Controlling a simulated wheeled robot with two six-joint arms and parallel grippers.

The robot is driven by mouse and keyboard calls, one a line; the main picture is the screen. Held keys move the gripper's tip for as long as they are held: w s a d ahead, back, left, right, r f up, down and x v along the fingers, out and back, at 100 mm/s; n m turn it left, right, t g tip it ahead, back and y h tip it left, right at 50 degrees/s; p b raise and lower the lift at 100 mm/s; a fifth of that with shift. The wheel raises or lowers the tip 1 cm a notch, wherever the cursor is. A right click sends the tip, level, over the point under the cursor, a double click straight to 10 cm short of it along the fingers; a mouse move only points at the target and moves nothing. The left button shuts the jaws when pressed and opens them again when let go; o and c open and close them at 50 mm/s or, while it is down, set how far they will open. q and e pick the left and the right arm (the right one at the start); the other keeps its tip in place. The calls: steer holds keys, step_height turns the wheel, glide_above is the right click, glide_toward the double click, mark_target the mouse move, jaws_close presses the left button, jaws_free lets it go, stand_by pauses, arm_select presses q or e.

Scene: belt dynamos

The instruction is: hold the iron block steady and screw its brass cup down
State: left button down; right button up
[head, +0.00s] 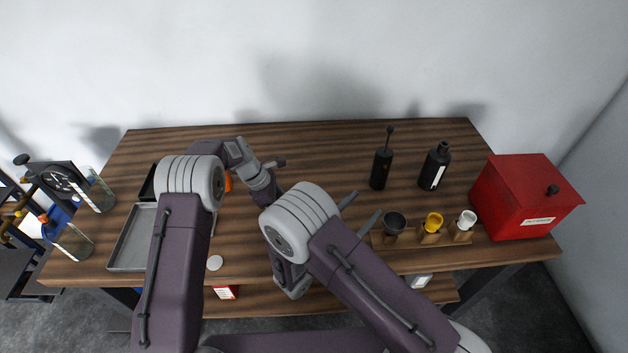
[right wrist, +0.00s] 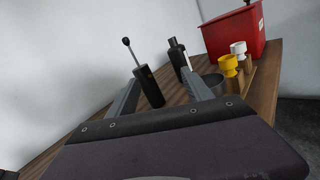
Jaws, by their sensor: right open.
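My right gripper (head: 362,208) is open and empty above the table, just left of a wooden rack. In the right wrist view its two fingers (right wrist: 159,76) stand apart with nothing held between them. My left gripper (head: 270,172) is over the middle of the table, and its jaws are too small and overlapped to read. I cannot make out the iron block; my arms cover much of the middle of the table. The rack (head: 377,241) holds a dark cup (head: 394,223), a yellow cup (head: 433,221) and a white cup (head: 467,219). I cannot tell whether the yellow one is brass.
A black oiler-like tool (head: 381,168) and a black bottle (head: 435,168) stand behind the rack. A red box (head: 527,198) is at the right end. A grey tray (head: 130,240) lies at left, near glass jars (head: 76,243). A pale disc (head: 214,263) lies near the front edge.

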steer(key=w+a+f+n+t+y, duration=0.1)
steer(key=a+f+n+t+y, duration=0.1)
steer(key=a+n+y, duration=0.4)
steer(key=w+a+f+n+t+y, duration=0.1)
steer(key=a+f+n+t+y, duration=0.2)
steer(key=a, duration=0.5)
steer(key=shift+y, duration=0.5)
steer(key=x, duration=0.4)
steer(key=r+x, duration=0.1)
steer(key=x, duration=0.7)
steer(key=shift+d+r, duration=0.1)
steer(key=shift+r, duration=0.05)
jaws_close()
steer(key=shift+s+d+m+g+h, duration=0.15)
steer(key=shift+m+g+h, duration=0.25)
steer(key=shift+m+h, duration=0.45)
steer(key=shift+w+d+m+g+h, duration=0.15)
steer(key=shift+m+g+h, duration=0.3)
steer(key=shift+h, duration=0.7)
steer(key=shift+s, duration=0.15)
jaws_free()
